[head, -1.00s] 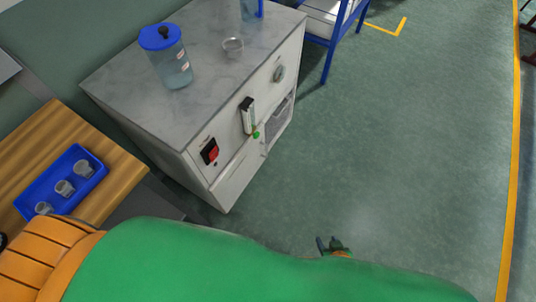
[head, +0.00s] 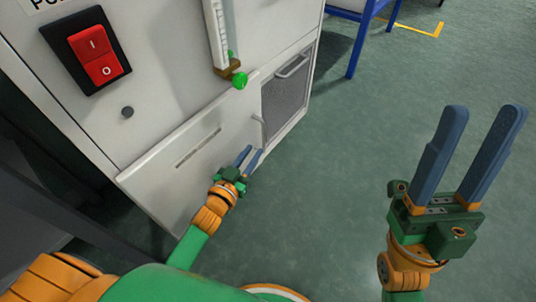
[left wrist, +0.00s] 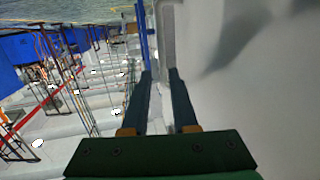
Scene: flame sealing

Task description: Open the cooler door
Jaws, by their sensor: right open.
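The white cabinet's lower front has a pale door panel (head: 165,182) with a narrow slot, and it looks closed. A small curved handle (head: 259,123) is at its upper right edge. My left gripper (head: 248,157) is low in front of the panel's right part, just below the handle. Its fingers are apart, and they also show apart in the left wrist view (left wrist: 161,76), beside a pale surface. I see nothing clearly held between them. My right gripper (head: 484,112) is open and empty over the floor at the right, fingers pointing up.
A mesh panel (head: 287,88) with its own handle is right of the door. A blue-legged table (head: 356,45) stands behind. The floor at right is clear.

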